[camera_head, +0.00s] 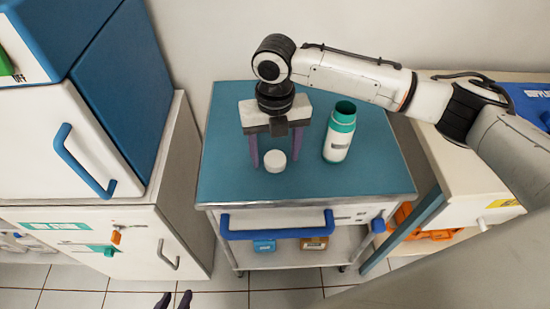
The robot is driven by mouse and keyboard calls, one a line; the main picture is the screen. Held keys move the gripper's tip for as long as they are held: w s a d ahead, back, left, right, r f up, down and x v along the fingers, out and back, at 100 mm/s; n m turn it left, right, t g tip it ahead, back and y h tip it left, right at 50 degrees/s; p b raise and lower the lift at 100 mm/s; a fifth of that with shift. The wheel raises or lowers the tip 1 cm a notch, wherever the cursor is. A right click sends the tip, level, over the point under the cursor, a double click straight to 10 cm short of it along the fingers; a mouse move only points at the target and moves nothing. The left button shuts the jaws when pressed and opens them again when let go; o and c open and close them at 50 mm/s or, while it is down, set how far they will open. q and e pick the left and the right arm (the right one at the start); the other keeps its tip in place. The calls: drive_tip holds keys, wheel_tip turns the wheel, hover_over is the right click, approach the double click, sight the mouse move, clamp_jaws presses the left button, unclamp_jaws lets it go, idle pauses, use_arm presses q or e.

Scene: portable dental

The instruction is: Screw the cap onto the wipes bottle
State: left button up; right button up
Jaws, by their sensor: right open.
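A small white cap (275,161) sits on the teal top of the cart. My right gripper (275,161) points down over the cap with its purple fingers apart, one on each side of it. I cannot tell whether the fingers touch the cap. The wipes bottle (338,138), white with a green top and a dark open mouth, stands to the right of the gripper, without a cap. Of my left gripper (174,300), only two dark purple fingertips show at the bottom edge, with a small gap; the rest is out of view.
The cart top (230,185) is otherwise clear. A blue handle (277,224) runs along its front, above a shelf with blue and brown items. White and blue cabinets (75,140) stand on the left. A counter (460,180) stands on the right, beneath my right arm.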

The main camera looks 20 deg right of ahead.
sight(275, 157)
drive_tip(key=c, duration=1.1)
drive_tip(key=shift+r, duration=0.15)
wheel_tip(275, 157, up, 10)
